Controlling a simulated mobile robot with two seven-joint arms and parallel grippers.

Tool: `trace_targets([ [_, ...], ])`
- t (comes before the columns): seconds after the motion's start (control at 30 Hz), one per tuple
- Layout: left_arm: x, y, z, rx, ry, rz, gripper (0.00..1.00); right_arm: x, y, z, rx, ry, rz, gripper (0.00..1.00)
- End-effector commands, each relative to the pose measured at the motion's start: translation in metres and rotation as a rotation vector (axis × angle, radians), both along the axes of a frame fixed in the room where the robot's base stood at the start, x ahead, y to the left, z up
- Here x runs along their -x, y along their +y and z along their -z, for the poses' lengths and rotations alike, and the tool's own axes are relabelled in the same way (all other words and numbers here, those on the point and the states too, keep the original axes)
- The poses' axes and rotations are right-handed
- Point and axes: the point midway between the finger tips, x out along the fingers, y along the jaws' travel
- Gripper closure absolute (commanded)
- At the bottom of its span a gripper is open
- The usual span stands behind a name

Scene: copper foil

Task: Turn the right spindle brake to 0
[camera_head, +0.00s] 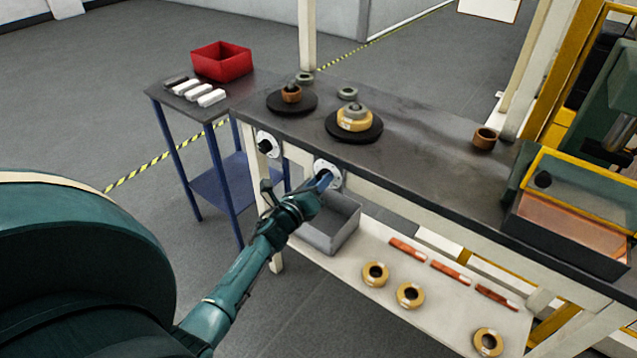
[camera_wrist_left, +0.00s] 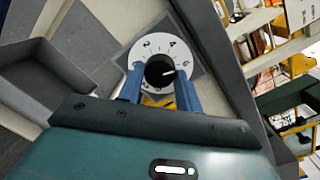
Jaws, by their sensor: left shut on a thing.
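The right spindle brake is a white round dial (camera_head: 334,170) with a black knob on the front edge of the workbench. It also shows in the left wrist view as a numbered dial (camera_wrist_left: 146,44) with a black knob (camera_wrist_left: 158,70). A white pointer mark on the knob points to the right in that view. Some of the numbers are hidden or too small to read. My left gripper (camera_head: 324,180) is shut on this knob, with one blue finger on each side of it. The left spindle brake (camera_head: 267,145) is a similar dial further left, untouched. My right gripper is not in view.
The workbench (camera_head: 430,155) carries two black turntables (camera_head: 366,136) with spools. A grey bin (camera_head: 335,228) stands below the gripped dial, on a lower shelf (camera_head: 385,322) with rolls and copper-coloured strips. A side table holds a red bin (camera_head: 222,62). Floor at front left is open.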

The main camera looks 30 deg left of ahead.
Motion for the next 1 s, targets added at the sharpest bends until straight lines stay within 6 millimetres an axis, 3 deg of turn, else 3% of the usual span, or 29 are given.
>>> trace_targets([
  [0.23, 0.0, 0.0, 0.0, 0.0, 0.0, 0.0, 0.88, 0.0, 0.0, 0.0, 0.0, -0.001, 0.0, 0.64],
  [0.57, 0.0, 0.0, -0.001, 0.054, 0.005, -0.001, 0.88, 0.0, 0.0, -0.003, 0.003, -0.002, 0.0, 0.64],
  [1.0, 0.0, 0.001, -0.002, 0.391, 0.033, 0.0, 0.88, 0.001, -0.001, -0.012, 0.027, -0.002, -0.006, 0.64],
])
